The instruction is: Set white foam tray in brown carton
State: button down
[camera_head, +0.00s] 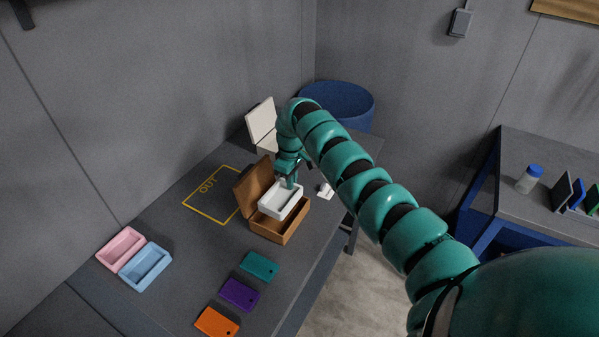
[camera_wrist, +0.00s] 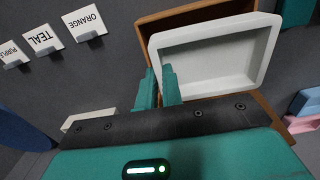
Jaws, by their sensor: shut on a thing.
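The white foam tray (camera_head: 279,203) is a shallow open tray, held at the brown carton's opening in the head view. My gripper (camera_head: 291,183) is shut on the tray's far wall. In the wrist view the fingers (camera_wrist: 162,88) pinch the rim of the white tray (camera_wrist: 215,60). The brown carton (camera_head: 282,232) stands on the table with its lid (camera_head: 252,187) open to the left. The carton also shows behind the tray in the wrist view (camera_wrist: 180,17). The tray covers most of the carton's inside, and I cannot tell whether it touches the bottom.
A pink tray (camera_head: 121,247) and a blue tray (camera_head: 146,266) lie at the left. Teal (camera_head: 259,266), purple (camera_head: 240,294) and orange (camera_head: 217,322) flat pieces lie in front. A white open box (camera_head: 262,124) stands behind. The yellow OUT outline (camera_head: 209,186) is empty.

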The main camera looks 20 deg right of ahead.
jog(key=shift+w+a+r, duration=0.2)
jog(key=shift+w+a, duration=0.05)
jog(key=shift+a, duration=0.05)
jog(key=shift+d+f, duration=0.1)
jog(key=shift+f, duration=0.3)
jog(key=shift+f+b, duration=0.85)
jog(key=shift+f, duration=1.3)
jog(key=shift+f+b, duration=0.45)
jog(key=shift+f, duration=0.45)
jog(key=shift+f, duration=0.35)
jog(key=shift+f+b, duration=0.2)
jog(key=shift+b, duration=0.1)
jog(key=c, duration=1.5)
grip_release()
